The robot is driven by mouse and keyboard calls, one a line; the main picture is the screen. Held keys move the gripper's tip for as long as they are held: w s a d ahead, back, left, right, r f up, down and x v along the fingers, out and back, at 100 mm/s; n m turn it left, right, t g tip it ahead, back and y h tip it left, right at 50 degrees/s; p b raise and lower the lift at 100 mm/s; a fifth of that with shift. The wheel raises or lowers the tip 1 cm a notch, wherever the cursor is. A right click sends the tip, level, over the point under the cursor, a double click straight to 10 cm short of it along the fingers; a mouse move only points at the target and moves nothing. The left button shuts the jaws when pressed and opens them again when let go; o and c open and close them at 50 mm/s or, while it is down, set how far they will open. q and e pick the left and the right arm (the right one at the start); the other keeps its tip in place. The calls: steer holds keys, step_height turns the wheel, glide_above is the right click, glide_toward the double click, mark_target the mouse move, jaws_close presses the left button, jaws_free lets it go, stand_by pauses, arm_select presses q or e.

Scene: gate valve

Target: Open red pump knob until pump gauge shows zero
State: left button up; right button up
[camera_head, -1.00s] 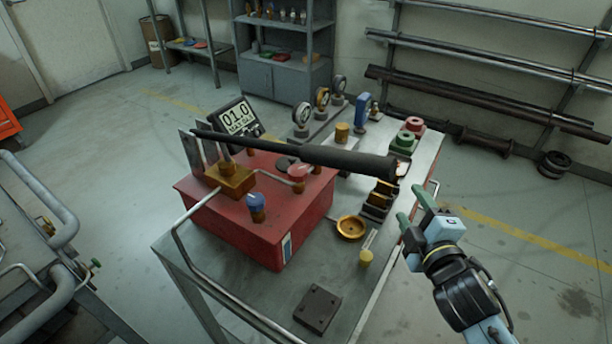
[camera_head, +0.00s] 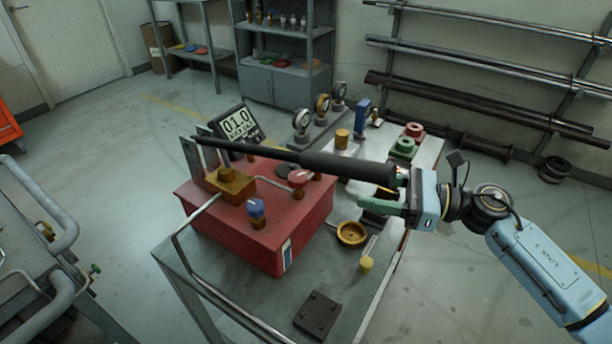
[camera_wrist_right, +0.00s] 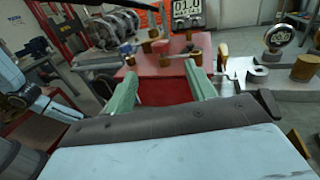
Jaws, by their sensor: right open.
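The red pump (camera_head: 235,240) sits on the metal cart, with a long black handle (camera_head: 345,168) reaching across above it to the right. The red knob (camera_head: 298,178) is on its top, with a blue knob (camera_head: 256,207) nearer. The pump gauge (camera_head: 238,124) reads 01.0, and it also shows at the top of the right wrist view (camera_wrist_right: 187,10). My right gripper (camera_head: 380,197) is open at the handle's right end, to the right of the red knob and apart from it. One finger is partly hidden by the handle. In the right wrist view both green fingers (camera_wrist_right: 160,92) are apart, with nothing between them. My left gripper is not in view.
The handle crosses the space above the pump.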

mark_target(306, 177)
steer(key=x, duration=1.3)
steer(key=shift+p, duration=0.3)
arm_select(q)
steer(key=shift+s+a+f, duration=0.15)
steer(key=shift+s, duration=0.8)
arm_select(e)
steer(key=c, duration=1)
